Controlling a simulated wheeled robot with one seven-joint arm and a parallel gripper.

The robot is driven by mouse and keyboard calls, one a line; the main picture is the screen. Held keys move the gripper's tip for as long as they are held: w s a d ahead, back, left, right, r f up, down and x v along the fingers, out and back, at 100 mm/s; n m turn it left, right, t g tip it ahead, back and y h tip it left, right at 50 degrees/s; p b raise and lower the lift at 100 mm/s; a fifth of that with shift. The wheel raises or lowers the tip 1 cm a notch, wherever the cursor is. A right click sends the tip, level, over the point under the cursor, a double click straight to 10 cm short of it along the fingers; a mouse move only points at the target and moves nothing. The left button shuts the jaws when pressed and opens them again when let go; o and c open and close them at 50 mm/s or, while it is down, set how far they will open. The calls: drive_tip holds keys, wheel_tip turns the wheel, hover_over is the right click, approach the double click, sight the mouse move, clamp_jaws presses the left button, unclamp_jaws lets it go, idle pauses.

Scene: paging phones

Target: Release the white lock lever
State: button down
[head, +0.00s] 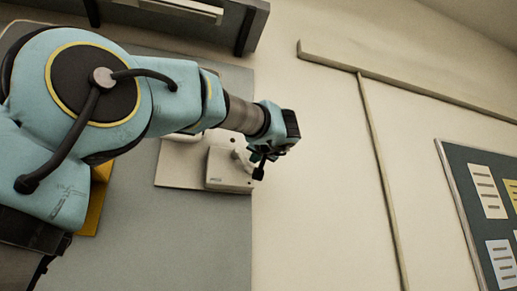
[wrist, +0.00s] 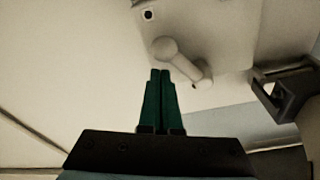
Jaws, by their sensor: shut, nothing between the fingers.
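The white lock lever (wrist: 185,64) shows in the wrist view as a short bar with a rounded end, on a pale housing (wrist: 225,25). In the head view the lever (head: 241,158) is small and partly hidden by my gripper, on the front of a white box (head: 226,174) on the wall. My gripper (wrist: 160,71) has its two green fingers together with nothing between them. Its tips appear just below the lever's rounded end in the wrist view; I cannot tell whether they touch. In the head view my gripper (head: 259,175) is at the box's right side.
A pale backing plate (head: 180,178) is behind the white box. A dark bracket (wrist: 283,90) is at the right in the wrist view. A notice board (head: 487,205) hangs far right. The wall (head: 315,180) between is bare apart from thin trim.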

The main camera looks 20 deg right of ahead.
drive_tip(key=shift+s+a+f, duration=0.15)
drive_tip(key=shift+a+f, duration=0.05)
drive_tip(key=shift+f, duration=0.2)
